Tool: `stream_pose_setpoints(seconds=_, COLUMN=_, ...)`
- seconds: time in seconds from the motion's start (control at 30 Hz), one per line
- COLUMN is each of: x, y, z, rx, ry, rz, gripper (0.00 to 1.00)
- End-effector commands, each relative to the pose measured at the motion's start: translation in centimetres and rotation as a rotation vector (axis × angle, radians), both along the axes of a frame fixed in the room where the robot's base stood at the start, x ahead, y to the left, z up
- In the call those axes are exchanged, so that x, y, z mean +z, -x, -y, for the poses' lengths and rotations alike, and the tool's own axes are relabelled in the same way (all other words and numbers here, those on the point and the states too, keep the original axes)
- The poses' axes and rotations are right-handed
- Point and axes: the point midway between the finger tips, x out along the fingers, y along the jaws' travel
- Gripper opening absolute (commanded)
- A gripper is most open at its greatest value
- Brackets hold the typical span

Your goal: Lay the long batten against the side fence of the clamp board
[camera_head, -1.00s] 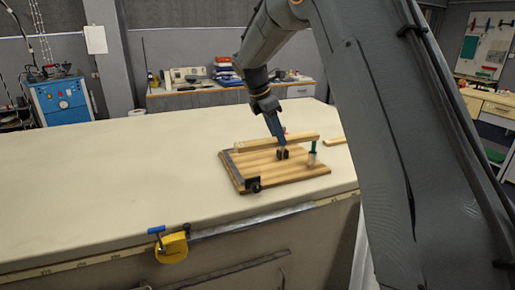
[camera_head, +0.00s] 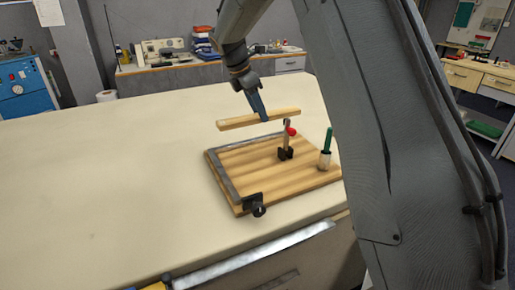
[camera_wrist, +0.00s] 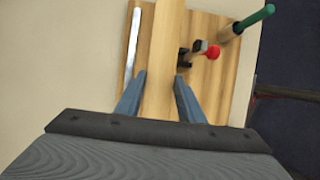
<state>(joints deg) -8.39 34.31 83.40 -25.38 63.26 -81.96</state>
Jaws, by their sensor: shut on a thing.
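My gripper (camera_head: 263,116) is shut on the long batten (camera_head: 235,123), a pale wooden strip. It holds the batten in the air above the far edge of the clamp board (camera_head: 265,185). In the wrist view the batten (camera_wrist: 165,45) runs between the two blue-grey fingers (camera_wrist: 157,85) and hides part of the board. A grey metal fence (camera_head: 223,177) runs along the board's left side. In the wrist view a pale metal strip (camera_wrist: 133,50) shows beside the batten, apart from it in the picture.
A toggle clamp with a red knob (camera_head: 291,131) stands on the board. A black clamp fitting (camera_head: 254,205) sits at the front left corner. A green-handled tool (camera_head: 329,138) stands upright in a pale holder at the right.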

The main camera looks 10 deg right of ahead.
Motion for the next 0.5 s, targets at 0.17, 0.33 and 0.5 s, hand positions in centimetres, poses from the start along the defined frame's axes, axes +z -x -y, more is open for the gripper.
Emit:
stream_pose_setpoints(seconds=0.17, x=-2.3, y=0.0, z=0.2, rx=-0.003, ry=0.0, rz=0.001, gripper=0.09)
stream_pose_setpoints(seconds=0.33, x=-3.9, y=0.1, z=0.4, rx=-0.007, ry=-0.001, rz=-0.001, gripper=0.09)
stream_pose_setpoints(seconds=0.5, x=-6.7, y=0.1, z=0.6, rx=-0.007, ry=0.001, rz=-0.002, gripper=0.09)
